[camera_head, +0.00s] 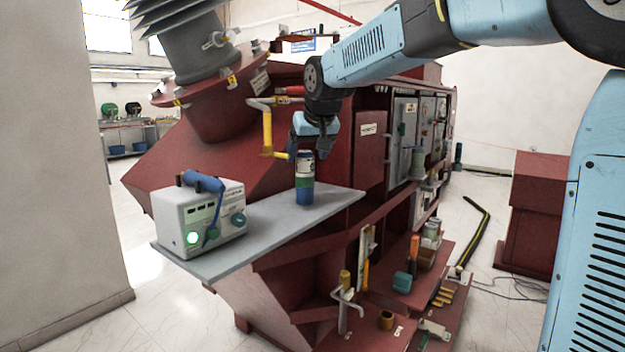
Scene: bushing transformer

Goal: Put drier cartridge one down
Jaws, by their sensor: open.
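A drier cartridge (305,184), a small cylinder with a pale top, a green band and dark blue parts, stands upright on a grey shelf (270,238). I see no number on it. My gripper (309,151) points down directly over the cartridge's top end, and its jaws are open. The fingers are small and dark here, so I cannot tell whether they still touch the cartridge.
A white box-shaped device (205,225) with a green light and blue handle sits on the shelf's left end. A yellow pipe (267,132) runs close behind my gripper. The shelf right of the cartridge is clear. Loose parts lie on the lower red ledge (425,315).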

